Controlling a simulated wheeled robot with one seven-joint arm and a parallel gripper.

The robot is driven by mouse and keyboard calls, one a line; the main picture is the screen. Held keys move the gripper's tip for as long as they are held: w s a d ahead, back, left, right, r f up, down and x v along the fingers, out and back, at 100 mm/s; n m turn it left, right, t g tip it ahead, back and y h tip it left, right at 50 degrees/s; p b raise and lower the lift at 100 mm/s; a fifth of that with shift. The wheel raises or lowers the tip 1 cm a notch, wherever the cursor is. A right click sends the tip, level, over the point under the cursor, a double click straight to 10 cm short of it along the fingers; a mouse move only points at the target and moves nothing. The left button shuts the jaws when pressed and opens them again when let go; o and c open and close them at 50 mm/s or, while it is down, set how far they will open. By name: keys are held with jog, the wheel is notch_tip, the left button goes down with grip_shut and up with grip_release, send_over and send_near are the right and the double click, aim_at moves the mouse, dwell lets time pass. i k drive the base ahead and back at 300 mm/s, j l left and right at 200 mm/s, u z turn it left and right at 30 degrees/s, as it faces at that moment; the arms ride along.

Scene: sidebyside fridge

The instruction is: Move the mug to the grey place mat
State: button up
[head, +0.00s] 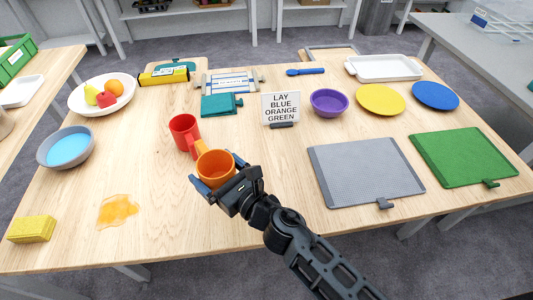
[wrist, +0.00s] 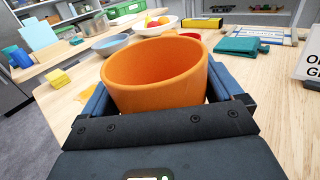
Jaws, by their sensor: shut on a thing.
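An orange mug (head: 215,165) is between the blue fingers of my gripper (head: 218,174), which is shut on it. In the wrist view the orange mug (wrist: 155,80) fills the middle, upright with its open rim up, a finger on each side. I cannot tell whether its base touches the table. A red mug (head: 183,130) stands on the table just behind and to the left of it, partly hidden in the wrist view. The grey place mat (head: 365,172) lies flat and empty to the right of my gripper, with a small dark tab at its front edge.
A green mat (head: 463,157) lies right of the grey one. A sign (head: 280,106), purple bowl (head: 329,101), yellow plate (head: 380,99) and blue plate (head: 435,95) stand behind. An orange spill (head: 117,209) and yellow sponge (head: 32,229) lie front left. Table between gripper and grey mat is clear.

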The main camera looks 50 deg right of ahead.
aim_at(375, 168)
jog(key=k+l+z, duration=0.15)
jog(key=k, duration=0.35)
jog(key=k+l+z, duration=0.15)
jog(key=k, duration=0.4)
jog(key=z, duration=0.9)
